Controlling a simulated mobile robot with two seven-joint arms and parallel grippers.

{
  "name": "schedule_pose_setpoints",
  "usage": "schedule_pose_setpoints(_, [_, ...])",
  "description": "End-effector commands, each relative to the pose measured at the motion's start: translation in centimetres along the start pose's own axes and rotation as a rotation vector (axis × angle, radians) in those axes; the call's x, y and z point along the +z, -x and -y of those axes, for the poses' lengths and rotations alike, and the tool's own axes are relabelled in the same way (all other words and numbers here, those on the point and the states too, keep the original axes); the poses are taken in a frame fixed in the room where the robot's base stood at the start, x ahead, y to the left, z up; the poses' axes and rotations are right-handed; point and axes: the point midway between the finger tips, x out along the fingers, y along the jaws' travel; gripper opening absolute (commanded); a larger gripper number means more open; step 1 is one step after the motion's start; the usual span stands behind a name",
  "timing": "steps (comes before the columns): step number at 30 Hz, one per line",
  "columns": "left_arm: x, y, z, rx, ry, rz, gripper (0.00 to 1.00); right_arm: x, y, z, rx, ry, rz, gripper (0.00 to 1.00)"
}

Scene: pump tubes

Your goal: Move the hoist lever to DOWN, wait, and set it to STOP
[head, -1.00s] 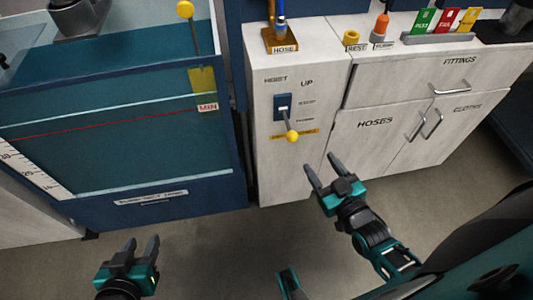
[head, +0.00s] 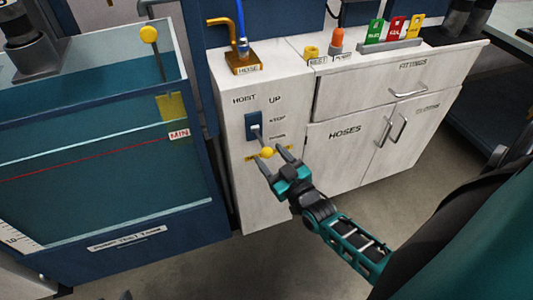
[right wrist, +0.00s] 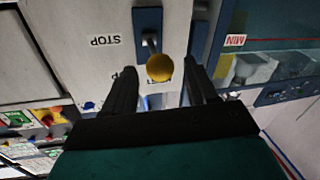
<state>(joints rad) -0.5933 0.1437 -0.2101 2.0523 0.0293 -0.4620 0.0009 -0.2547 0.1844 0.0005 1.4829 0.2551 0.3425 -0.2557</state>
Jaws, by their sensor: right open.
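The hoist lever has a yellow ball knob (head: 267,152) on a grey stem, coming out of a blue switch plate (head: 254,125) on the white cabinet's front. Labels UP, STOP and a lower, unreadable one run down beside the plate. The lever's knob sits low, below the plate. My right gripper (head: 272,160) is open, with its fingers on either side of the knob in the head view. In the right wrist view the knob (right wrist: 160,68) shows between the open finger tips, and I cannot tell whether they touch it. Only a fingertip of my left gripper may show at the bottom left edge.
A glass-sided water tank (head: 110,165) with a MIN mark stands left of the cabinet. The cabinet (head: 360,135) has a fittings drawer and hoses doors with handles. A hose fitting (head: 244,62), an orange plug (head: 336,38) and coloured cards (head: 396,28) stand on top.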

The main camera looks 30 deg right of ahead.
Motion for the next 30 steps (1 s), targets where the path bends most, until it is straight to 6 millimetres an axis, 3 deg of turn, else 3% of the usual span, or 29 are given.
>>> schedule_pose_setpoints(6, [-0.4, -0.2, -0.1, 0.004, 0.0, -0.009, 0.43, 0.1, -2.3, 0.0, 0.0, 0.0, 0.0, 0.57])
schedule_pose_setpoints(17, [-0.4, -0.1, -0.1, 0.006, -0.005, -0.008, 0.43, 0.0, -2.7, 0.0, 0.0, -0.001, 0.001, 0.57])
schedule_pose_setpoints(30, [0.2, 0.0, -0.1, 0.007, -0.009, 0.003, 0.43, 0.0, -2.7, 0.0, 0.0, -0.001, 0.001, 0.15])
